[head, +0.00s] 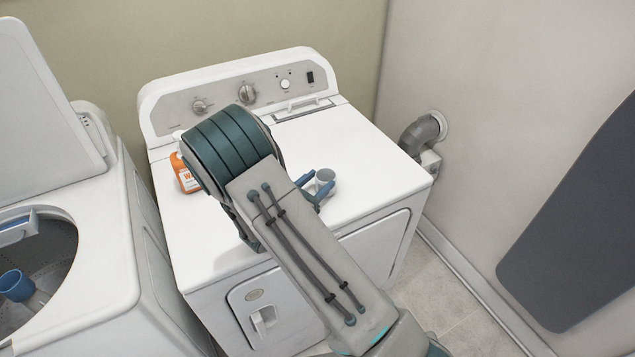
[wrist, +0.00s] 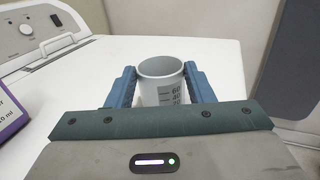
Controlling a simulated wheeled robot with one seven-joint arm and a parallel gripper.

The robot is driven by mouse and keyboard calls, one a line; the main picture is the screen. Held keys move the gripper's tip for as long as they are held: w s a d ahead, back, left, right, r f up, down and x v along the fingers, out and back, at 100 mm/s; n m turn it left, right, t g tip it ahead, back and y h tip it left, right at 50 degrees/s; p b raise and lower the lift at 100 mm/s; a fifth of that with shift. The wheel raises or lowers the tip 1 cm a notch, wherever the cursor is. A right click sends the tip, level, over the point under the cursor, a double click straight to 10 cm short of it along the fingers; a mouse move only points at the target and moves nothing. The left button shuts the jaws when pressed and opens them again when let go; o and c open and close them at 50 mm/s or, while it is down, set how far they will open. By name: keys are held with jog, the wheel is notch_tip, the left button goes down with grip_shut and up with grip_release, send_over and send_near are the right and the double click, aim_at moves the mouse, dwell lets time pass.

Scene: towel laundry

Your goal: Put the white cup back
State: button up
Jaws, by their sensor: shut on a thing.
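The white cup (head: 325,178) is a small open-topped cup on or just above the dryer's white top, near its front right part. In the wrist view the cup (wrist: 161,82) is upright and shows grey measuring marks on its side. My gripper (head: 317,184) is shut on it, with one blue finger on each side. In the wrist view my gripper's fingers (wrist: 160,88) press the cup's left and right walls. The cup's base is hidden by the gripper body, so I cannot tell whether it touches the dryer top.
An orange bottle (head: 187,175) stands on the dryer (head: 375,160) at the left, partly behind my arm. A purple-labelled box or bottle (wrist: 10,115) shows at the wrist view's left edge. An open washer (head: 100,235) stands at the left. The dryer top's right side is clear.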

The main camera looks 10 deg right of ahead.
jog(key=shift+f, duration=0.25)
jog(key=o, duration=1)
jog(key=shift+r, duration=0.1)
jog(key=shift+r, duration=0.15)
